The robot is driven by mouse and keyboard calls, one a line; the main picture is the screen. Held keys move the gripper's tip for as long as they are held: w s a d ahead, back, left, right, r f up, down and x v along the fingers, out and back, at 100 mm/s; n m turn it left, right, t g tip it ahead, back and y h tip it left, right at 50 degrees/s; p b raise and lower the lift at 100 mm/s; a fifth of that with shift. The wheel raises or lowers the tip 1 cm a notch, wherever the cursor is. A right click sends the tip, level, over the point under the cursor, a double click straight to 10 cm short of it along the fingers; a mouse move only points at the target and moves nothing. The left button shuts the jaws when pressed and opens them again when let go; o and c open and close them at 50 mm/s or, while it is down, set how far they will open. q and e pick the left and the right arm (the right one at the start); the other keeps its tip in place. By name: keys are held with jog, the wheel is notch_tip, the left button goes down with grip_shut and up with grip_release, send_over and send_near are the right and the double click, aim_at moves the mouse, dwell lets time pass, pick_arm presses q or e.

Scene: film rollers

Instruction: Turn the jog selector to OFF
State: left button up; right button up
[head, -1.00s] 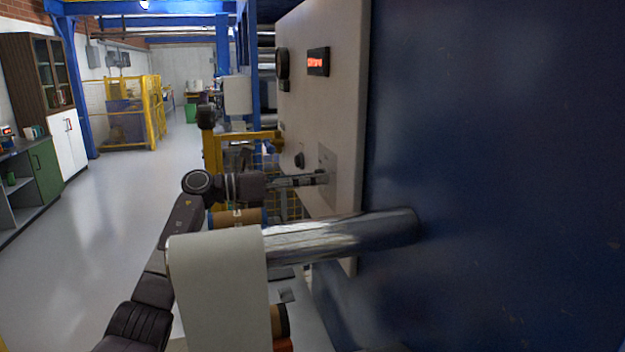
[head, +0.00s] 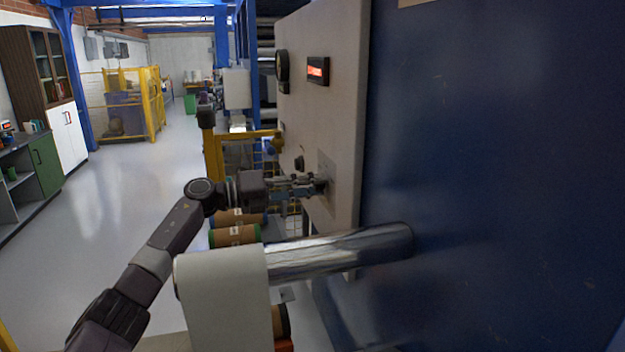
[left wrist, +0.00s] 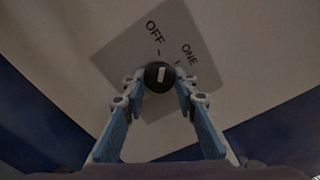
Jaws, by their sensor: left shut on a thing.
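The jog selector (left wrist: 159,76) is a round black knob with a white pointer mark, on a grey plate (left wrist: 187,42) lettered OFF and ONE. In the left wrist view its white mark stands nearly upright in the picture, between the two labels. My left gripper (left wrist: 160,84) is shut on the knob, one finger at each side. In the head view my left gripper (head: 318,185) reaches the grey plate from the left, and the knob is mostly hidden by the fingers. My right gripper is not in view.
The pale control panel (head: 335,130) carries a red display (head: 317,71), a gauge (head: 282,65) and another black knob (head: 299,163). A shiny metal roller (head: 345,250) with white film (head: 222,300) lies below my left arm. A blue wall (head: 490,170) fills the right.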

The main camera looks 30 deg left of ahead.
pick_arm(q)
jog(key=shift+n+p, duration=0.7)
jog(key=shift+n, duration=0.5)
jog(key=o, duration=1.2)
jog(key=shift+c, duration=0.2)
jog(key=v, duration=1.2)
jog(key=shift+a, duration=0.1)
